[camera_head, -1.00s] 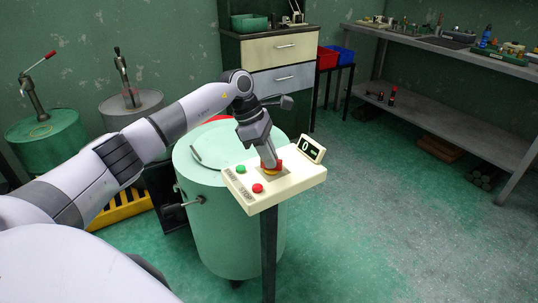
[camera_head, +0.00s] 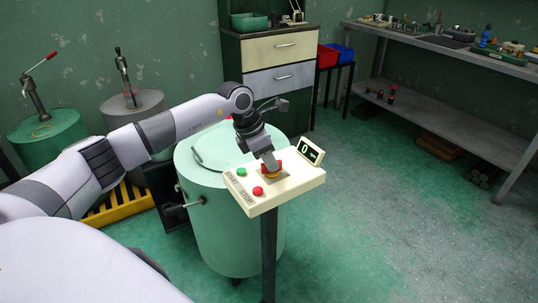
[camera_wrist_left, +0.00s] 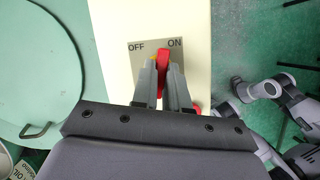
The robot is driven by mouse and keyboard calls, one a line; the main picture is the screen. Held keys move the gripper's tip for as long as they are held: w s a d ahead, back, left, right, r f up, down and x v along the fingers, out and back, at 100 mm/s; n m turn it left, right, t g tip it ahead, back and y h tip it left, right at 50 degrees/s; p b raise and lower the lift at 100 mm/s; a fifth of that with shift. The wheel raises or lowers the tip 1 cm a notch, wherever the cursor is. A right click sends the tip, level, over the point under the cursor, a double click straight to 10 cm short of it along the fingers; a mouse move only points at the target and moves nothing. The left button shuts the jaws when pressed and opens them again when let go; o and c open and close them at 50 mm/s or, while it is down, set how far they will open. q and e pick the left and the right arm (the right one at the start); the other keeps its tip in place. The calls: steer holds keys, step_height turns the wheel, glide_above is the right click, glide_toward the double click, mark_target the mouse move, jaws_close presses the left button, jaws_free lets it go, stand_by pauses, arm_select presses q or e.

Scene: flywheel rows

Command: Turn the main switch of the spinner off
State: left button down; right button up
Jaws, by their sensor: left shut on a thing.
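The spinner is a pale green drum (camera_head: 225,225) with a cream control panel (camera_head: 300,182) on a dark post. The main switch (camera_head: 279,168) is a red handle with a yellow part on a grey plate. In the left wrist view the plate (camera_wrist_left: 136,60) reads OFF at the left and ON at the right. The red handle (camera_wrist_left: 163,62) stands between these words, a little nearer ON. My left gripper (camera_head: 272,168) is shut on the handle; its fingers (camera_wrist_left: 163,85) lie on both sides of it and hide its lower part. My right gripper is not in view.
The panel also has a green button (camera_head: 241,172), a red button (camera_head: 258,190) and a display (camera_head: 311,152) reading 0. A drawer cabinet (camera_head: 285,80) stands behind. A workbench (camera_head: 450,50) is at the right. The floor (camera_head: 400,230) right of the panel is clear.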

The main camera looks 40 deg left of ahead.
arm_select(q)
steer(key=n+y, duration=0.1)
steer(key=n, duration=0.1)
steer(key=shift+d+r+n+t+p, duration=0.1)
steer(key=shift+n+t+p, duration=0.25)
steer(key=shift+n+t, duration=0.05)
steer(key=n+y, duration=0.1)
steer(key=n, duration=0.1)
steer(key=shift+n, duration=0.4)
steer(key=n, duration=0.2)
steer(key=n+y, duration=0.1)
steer(key=n, duration=0.1)
steer(key=shift+d+y, duration=0.2)
steer(key=shift+y, duration=0.1)
steer(key=shift+n+y+b, duration=0.35)
steer(key=shift+n+y, duration=0.15)
steer(key=shift+n, duration=0.7)
steer(key=c, duration=1.1)
jaws_free()
steer(key=shift+c, duration=0.2)
